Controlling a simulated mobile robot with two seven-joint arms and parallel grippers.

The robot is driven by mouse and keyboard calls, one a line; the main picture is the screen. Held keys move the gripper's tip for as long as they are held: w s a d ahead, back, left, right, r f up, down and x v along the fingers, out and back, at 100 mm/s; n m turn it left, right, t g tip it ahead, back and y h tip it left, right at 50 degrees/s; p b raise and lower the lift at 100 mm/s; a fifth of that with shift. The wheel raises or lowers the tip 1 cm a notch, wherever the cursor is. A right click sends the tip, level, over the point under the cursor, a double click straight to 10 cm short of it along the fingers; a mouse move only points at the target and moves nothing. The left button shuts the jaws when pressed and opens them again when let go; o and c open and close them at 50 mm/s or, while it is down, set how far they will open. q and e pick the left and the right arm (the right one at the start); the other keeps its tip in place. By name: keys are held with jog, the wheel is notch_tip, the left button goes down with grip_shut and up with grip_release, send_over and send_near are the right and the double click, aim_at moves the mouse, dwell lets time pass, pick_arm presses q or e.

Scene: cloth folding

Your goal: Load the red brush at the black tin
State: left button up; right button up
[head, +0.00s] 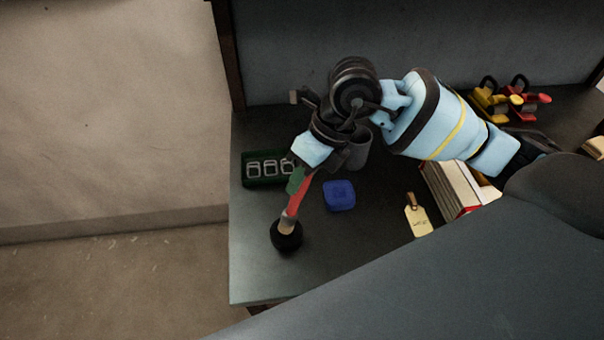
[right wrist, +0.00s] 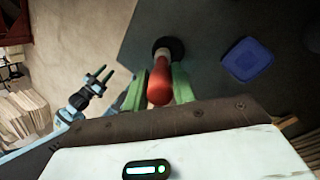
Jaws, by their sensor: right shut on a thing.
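The red brush (head: 293,197) is held by its handle in my right gripper (head: 296,181), whose green fingers are shut on it. It hangs steeply, with its pale lower end over the round black tin (head: 287,240) near the table's left front. That end overlaps the tin's opening; I cannot tell how deep it reaches or whether it touches. In the right wrist view the red handle end (right wrist: 160,82) points at the camera between the green fingers, with the dark tin (right wrist: 176,46) behind. My left gripper (right wrist: 99,76) shows there, its fingers apart and empty.
A blue square block (head: 340,195) lies right of the brush. A green tray (head: 248,181) with several metal-rimmed items stands behind. A grey cup (head: 358,151), a tag (head: 418,217), books (head: 452,190) and red and yellow clamps (head: 510,101) are farther right. The table's left edge is close.

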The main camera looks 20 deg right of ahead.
pick_arm(q)
jog(key=shift+s+f, duration=0.3)
jog(key=shift+f, duration=0.1)
pick_arm(e)
jog(key=shift+f, duration=0.65)
dwell(0.4)
pick_arm(q)
jog(key=shift+r, duration=0.1)
pick_arm(e)
jog(key=shift+f, duration=0.15)
dwell(1.2)
